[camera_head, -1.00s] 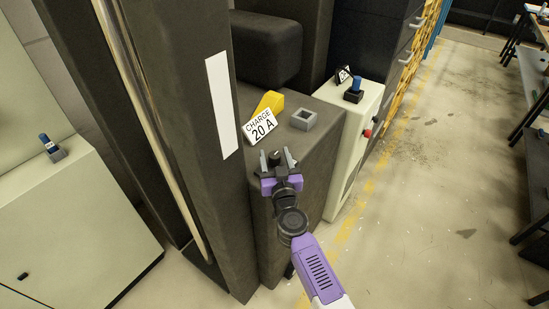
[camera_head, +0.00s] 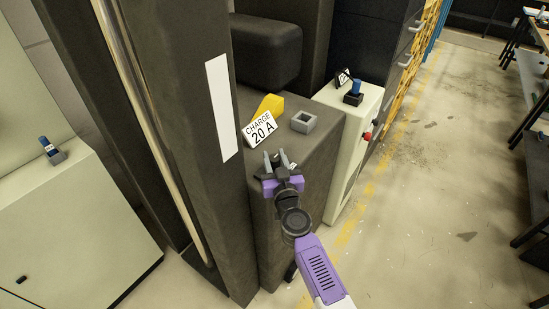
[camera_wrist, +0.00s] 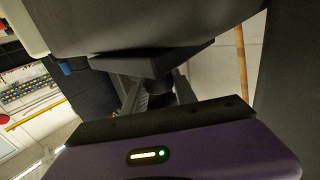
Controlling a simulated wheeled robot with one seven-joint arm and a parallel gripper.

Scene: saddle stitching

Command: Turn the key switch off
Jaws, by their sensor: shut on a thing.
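The key switch is a small dark part on the dark truck body (camera_head: 322,150), mostly hidden by my gripper in the head view. My gripper (camera_head: 276,158), purple and black, is at the front edge of the truck's top, its fingers close together around the key. In the wrist view, my gripper (camera_wrist: 157,92) has its two fingers on either side of a dark part, the key switch (camera_wrist: 150,68), under a wider dark plate. The key's exact angle cannot be told.
A dark post (camera_head: 190,150) rises on the left. A pale cabinet (camera_head: 350,150) stands on the right. The floor farther right is open.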

